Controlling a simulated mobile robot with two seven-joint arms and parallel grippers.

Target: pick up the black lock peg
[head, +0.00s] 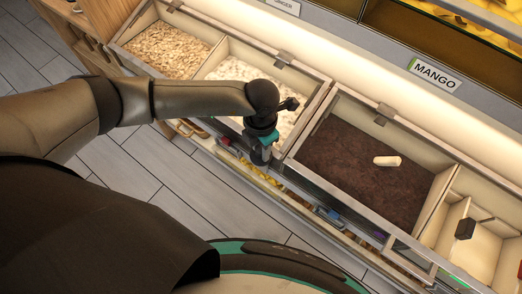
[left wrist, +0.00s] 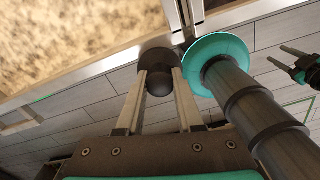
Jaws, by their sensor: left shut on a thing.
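The black lock peg (left wrist: 160,67) shows in the left wrist view as a short, dark, round piece between my left fingertips. My left gripper (left wrist: 160,76) is shut on it, one finger on each side. The peg sits close to the corner of a pale-edged bin. In the head view my left gripper (head: 260,155) points down at the front edge of the bin row; the peg cannot be made out there. In the left wrist view my right gripper (left wrist: 286,58) shows at the right edge, its two fingers apart and empty.
Bins with pale flakes (head: 167,51), white pieces (head: 236,70) and dark brown filling (head: 345,165) line the counter. A white scoop-like piece (head: 387,161) lies on the brown filling. A MANGO label (head: 434,74) is behind. Grey floor (head: 130,165) lies in front.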

